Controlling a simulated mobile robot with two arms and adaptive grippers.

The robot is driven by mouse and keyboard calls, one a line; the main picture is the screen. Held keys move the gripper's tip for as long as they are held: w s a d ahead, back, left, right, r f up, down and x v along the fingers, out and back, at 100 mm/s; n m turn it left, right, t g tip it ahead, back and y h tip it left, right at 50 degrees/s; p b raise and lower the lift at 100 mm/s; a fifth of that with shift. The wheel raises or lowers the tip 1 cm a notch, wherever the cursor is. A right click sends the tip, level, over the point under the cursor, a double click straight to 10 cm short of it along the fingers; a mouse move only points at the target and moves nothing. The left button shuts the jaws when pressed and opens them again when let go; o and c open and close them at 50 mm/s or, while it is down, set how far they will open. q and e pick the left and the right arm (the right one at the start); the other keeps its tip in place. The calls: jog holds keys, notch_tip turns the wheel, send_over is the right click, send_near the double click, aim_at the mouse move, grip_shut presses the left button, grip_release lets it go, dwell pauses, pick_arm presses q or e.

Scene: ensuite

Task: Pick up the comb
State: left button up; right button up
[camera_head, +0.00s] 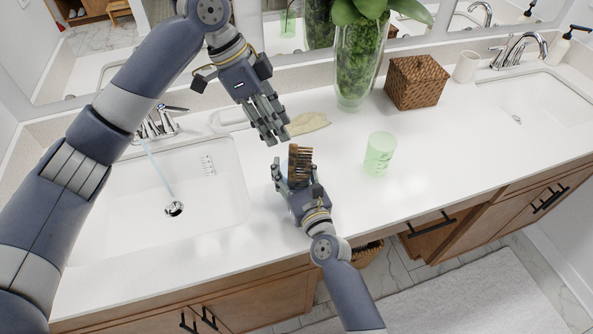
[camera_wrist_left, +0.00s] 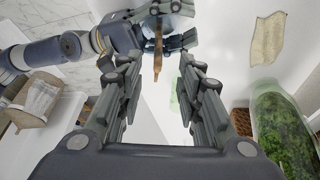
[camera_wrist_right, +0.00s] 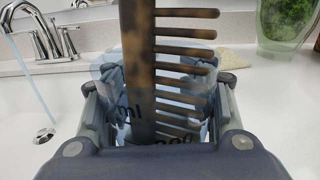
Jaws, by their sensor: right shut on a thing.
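The brown, wide-toothed comb (camera_head: 300,160) stands upright with its teeth to the right. It also shows in the left wrist view (camera_wrist_left: 158,50) and close up in the right wrist view (camera_wrist_right: 138,60). Its lower part is inside a clear bluish cup (camera_wrist_right: 108,76) with dark volume marks. My right gripper (camera_head: 297,182) is shut on this cup, above the counter between the basins. My left gripper (camera_head: 274,140) is open and empty, just above and left of the comb in the head view. In the left wrist view the comb shows beyond the gap between its fingers.
A green cup (camera_head: 380,154) stands right of the comb. A tan cloth (camera_head: 308,123), a tall glass vase with a plant (camera_head: 358,62) and a woven box (camera_head: 416,82) lie behind. Water runs into the left basin (camera_head: 205,220). The counter's right front is clear.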

aim_at(297, 161)
pick_arm(q)
jog(key=shift+m+g, duration=0.3)
jog(key=shift+m, duration=0.1)
jog(key=x, duration=1)
jog(key=shift+d+f, duration=0.2)
jog(key=shift+d, duration=0.05)
jog(key=shift+o, duration=0.6)
jog(key=shift+s+d+f, duration=0.1)
jog(key=shift+s+f, duration=0.05)
jog(key=shift+f, duration=0.1)
jog(key=c, duration=0.9)
grip_shut()
jog(key=shift+r, duration=0.15)
